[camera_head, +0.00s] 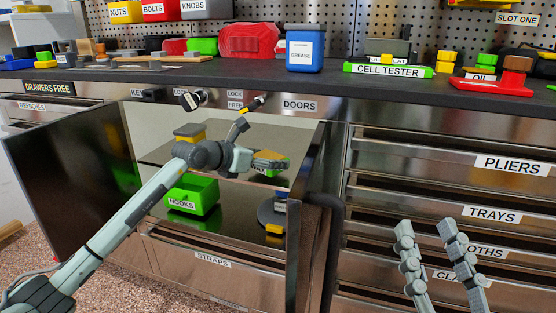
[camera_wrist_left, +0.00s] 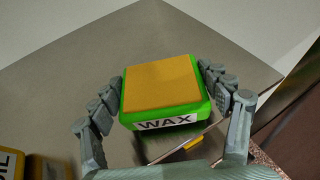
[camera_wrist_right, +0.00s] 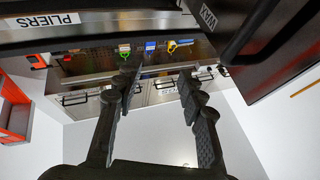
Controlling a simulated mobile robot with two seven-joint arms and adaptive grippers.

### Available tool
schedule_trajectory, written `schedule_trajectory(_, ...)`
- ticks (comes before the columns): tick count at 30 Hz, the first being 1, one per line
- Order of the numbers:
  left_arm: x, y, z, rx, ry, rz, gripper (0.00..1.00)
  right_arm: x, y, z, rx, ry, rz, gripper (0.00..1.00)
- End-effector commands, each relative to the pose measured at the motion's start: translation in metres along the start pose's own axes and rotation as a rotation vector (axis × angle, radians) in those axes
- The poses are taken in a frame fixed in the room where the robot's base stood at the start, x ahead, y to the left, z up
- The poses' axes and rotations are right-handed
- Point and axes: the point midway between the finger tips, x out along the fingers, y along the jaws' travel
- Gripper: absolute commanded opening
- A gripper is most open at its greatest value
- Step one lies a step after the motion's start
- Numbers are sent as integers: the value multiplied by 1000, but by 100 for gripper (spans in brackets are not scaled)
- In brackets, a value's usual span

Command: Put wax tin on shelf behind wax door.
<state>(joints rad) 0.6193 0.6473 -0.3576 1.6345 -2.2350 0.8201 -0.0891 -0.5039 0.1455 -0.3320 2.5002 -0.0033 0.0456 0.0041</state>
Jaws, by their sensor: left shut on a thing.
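The wax tin (camera_wrist_left: 162,84) has a yellow top, green sides and a WAX label. My left gripper (camera_head: 256,147) is shut on it, with a finger on each side in the left wrist view. The tin (camera_head: 259,167) is inside the open cabinet, partly hidden by the gripper, over the upper shelf (camera_wrist_left: 215,40). I cannot tell whether it touches the shelf. A door with a WAX label (camera_wrist_right: 270,40) stands open in the right wrist view. My right gripper (camera_head: 425,228) is open and empty in front of the drawers.
Below are a green HOOKS bin (camera_head: 193,194) and a dark round turntable (camera_head: 270,211). The left door (camera_head: 70,180) is open. The countertop (camera_head: 200,76) overhangs the cabinet. Bare shelf lies behind the wax tin.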

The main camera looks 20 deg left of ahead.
Motion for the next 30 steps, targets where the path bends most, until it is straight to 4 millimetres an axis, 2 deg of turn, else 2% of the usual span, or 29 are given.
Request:
schedule_trajectory(5,13,-1,8,1,-6,-1,23,0,0,-1,0,7,0,40)
schedule_trajectory(10,38,-1,19,1,-6,-1,23,0,0,-4,-1,27,0,40)
schedule_trajectory(11,40,-1,12,0,-2,-1,23,-1,1,-4,-1,33,0,40)
schedule_trajectory(14,42,0,4,1,-2,0,23,0,2,-8,-5,66,3,40)
schedule_trajectory(25,43,0,0,1,-4,0,23,0,3,-8,-4,75,4,40)
schedule_trajectory(26,43,0,-1,1,1,0,80,0,3,-10,-4,78,4,40)
schedule_trajectory(30,43,0,-1,1,1,0,98,0,2,-10,-4,80,4,40)
